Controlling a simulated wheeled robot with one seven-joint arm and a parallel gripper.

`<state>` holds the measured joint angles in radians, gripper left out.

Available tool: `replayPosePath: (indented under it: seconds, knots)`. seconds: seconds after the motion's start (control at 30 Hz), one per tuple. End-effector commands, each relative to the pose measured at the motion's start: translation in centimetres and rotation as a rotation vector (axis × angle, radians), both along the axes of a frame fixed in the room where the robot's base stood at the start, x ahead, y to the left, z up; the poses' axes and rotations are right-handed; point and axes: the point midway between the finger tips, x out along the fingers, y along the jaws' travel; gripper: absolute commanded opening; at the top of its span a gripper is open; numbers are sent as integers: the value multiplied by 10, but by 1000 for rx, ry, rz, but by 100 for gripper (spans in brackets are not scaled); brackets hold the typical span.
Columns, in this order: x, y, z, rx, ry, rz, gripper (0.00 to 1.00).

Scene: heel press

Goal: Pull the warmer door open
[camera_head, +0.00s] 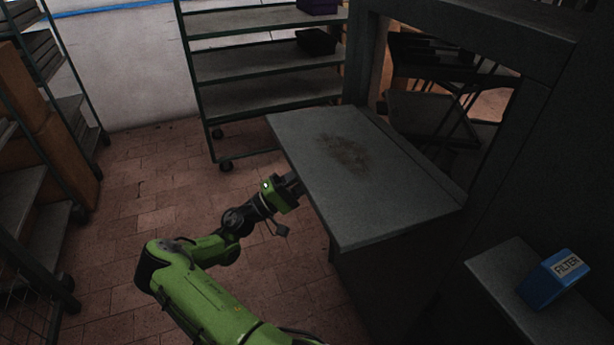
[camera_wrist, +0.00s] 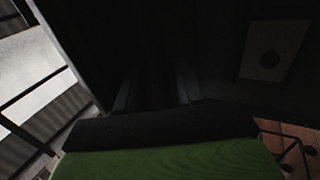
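A dark cabinet (camera_head: 385,275) stands under a grey worktop (camera_head: 400,190) with a brown stain. I cannot make out which face of it is the warmer door; the side toward my gripper is hidden from the head view. My gripper (camera_head: 295,184) is at the left edge of the worktop, its fingertips partly hidden by it. In the wrist view two dark fingers (camera_wrist: 157,90) stand apart before a very dark surface. It is too dark to tell whether they hold a handle. A pale panel (camera_wrist: 272,50) with a round dark spot shows at upper right.
A wheeled shelf rack (camera_head: 265,65) stands behind the worktop, with another rack (camera_head: 45,220) and brown boxes at left. A blue FILTER box (camera_head: 553,278) sits on a grey surface at lower right. The tiled floor (camera_head: 140,200) left of my arm is clear.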

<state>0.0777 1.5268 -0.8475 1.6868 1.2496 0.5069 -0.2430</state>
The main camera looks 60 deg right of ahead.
Motion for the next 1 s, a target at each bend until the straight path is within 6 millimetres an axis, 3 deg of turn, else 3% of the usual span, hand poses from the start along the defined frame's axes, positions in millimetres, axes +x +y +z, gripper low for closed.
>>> replayPosePath:
  seconds: [0.27,0.7,1.0]
  knots:
    - [6,5,-1,-7,2,5,42]
    - [74,82,-58,-4,1,9,42]
    - [93,105,-73,0,0,1,42]
